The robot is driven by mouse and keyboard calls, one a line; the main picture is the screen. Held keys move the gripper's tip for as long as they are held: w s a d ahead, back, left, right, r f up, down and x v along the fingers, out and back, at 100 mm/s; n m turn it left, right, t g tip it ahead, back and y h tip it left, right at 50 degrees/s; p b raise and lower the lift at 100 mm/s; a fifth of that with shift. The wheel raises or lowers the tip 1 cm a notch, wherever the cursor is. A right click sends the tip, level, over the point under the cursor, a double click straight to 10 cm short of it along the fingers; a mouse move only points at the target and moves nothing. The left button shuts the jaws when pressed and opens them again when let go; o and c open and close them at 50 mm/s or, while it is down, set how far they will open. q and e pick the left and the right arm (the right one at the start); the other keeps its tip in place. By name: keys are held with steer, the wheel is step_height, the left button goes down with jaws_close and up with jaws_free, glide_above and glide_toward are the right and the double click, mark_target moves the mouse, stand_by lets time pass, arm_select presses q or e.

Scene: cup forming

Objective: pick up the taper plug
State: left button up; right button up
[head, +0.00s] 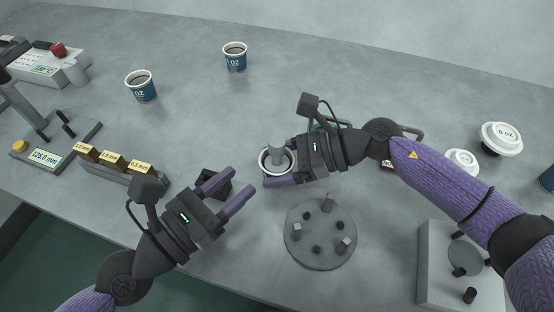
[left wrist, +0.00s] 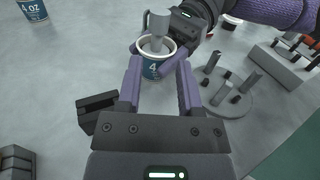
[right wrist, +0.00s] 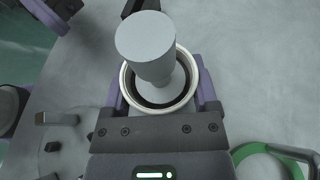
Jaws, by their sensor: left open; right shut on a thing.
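The taper plug (head: 279,150) is a grey cylinder with a wide head, standing in the mouth of a blue-and-white paper cup (head: 264,166). In the right wrist view the plug (right wrist: 148,45) rises above the cup's pale rim (right wrist: 127,87), with dark inside around its lower part. My right gripper (head: 277,164) is shut on the cup, one finger on each side. My left gripper (head: 241,181) is open and empty, left of the cup, its fingers pointing towards it. In the left wrist view the cup (left wrist: 151,67) and plug (left wrist: 157,24) are just beyond the fingertips.
A dark block (head: 213,183) sits beside my left fingers. A round grey plate with several posts (head: 320,250) lies in front of my right gripper. Gold gauge blocks (head: 112,158) stand at left. Two cups (head: 141,87) (head: 235,58) stand at the back; white lids (head: 501,137) lie right.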

mark_target(273, 155)
arm_select(q)
steer(key=shift+w+d+f, duration=0.1)
steer(key=shift+w+d, duration=0.05)
steer(key=shift+w, duration=0.2)
steer(key=x, duration=0.7)
steer(key=shift+w+d+f, duration=0.2)
steer(key=shift+d+f, duration=0.05)
steer(key=shift+f, duration=0.05)
jaws_close()
